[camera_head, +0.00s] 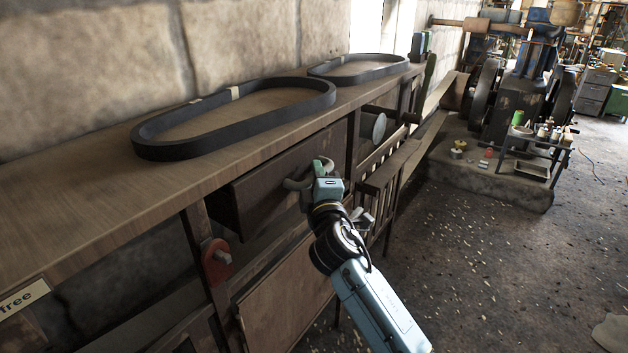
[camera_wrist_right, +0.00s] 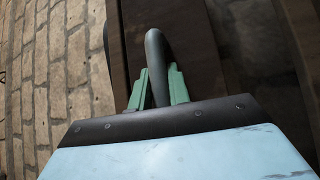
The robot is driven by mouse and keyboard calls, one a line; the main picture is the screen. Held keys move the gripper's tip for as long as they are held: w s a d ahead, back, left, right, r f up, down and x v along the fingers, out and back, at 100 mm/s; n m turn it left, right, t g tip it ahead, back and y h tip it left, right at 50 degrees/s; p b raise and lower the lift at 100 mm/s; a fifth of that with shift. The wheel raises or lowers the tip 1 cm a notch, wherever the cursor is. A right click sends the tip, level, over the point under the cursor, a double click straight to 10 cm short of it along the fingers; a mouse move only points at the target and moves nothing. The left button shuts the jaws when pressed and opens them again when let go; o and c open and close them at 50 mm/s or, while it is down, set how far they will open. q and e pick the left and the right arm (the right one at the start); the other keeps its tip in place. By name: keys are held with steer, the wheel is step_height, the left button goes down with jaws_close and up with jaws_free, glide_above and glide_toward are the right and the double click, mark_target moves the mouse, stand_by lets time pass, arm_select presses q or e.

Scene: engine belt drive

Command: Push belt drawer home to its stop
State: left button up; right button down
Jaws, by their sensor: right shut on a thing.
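The belt drawer (camera_head: 270,180) is a dark wooden drawer under the bench top, and it stands out a little from the bench front. Its curved metal handle (camera_head: 296,185) is on the drawer front. My right gripper (camera_head: 321,173) is at this handle, with its fingers closed around it. In the right wrist view, the green fingers (camera_wrist_right: 158,87) sit on both sides of the grey handle bar (camera_wrist_right: 156,55), with the dark drawer front (camera_wrist_right: 185,40) behind. The fingers hide part of the handle. My left gripper is not in view.
Two black belts (camera_head: 160,149) (camera_head: 375,75) lie on the wooden bench top (camera_head: 60,220). A red bracket (camera_head: 215,262) is on the bench's left leg, and a round grey roller end (camera_head: 378,127) sticks out right of the drawer. The floor (camera_head: 480,260) at right is mostly open.

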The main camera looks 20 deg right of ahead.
steer(key=shift+a+r, duration=0.1)
steer(key=c, duration=1.3)
jaws_free()
steer(key=shift+w, duration=0.15)
steer(key=shift+f, duration=0.2)
steer(key=shift+s+a+f, duration=0.1)
steer(key=shift+s+a, duration=0.05)
steer(key=shift+s, duration=0.4)
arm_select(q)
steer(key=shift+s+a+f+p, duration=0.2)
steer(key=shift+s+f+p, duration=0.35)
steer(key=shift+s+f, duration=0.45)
arm_select(e)
steer(key=shift+s+a+f, duration=0.2)
steer(key=shift+s+a, duration=0.05)
steer(key=shift+s, duration=1.75)
steer(key=shift+s+a+f, duration=0.2)
steer(key=shift+s+a, duration=0.1)
steer(key=shift+s, duration=1.75)
steer(key=shift+s+a+f, duration=0.2)
steer(key=shift+s+a, duration=0.05)
steer(key=shift+s, duration=1.75)
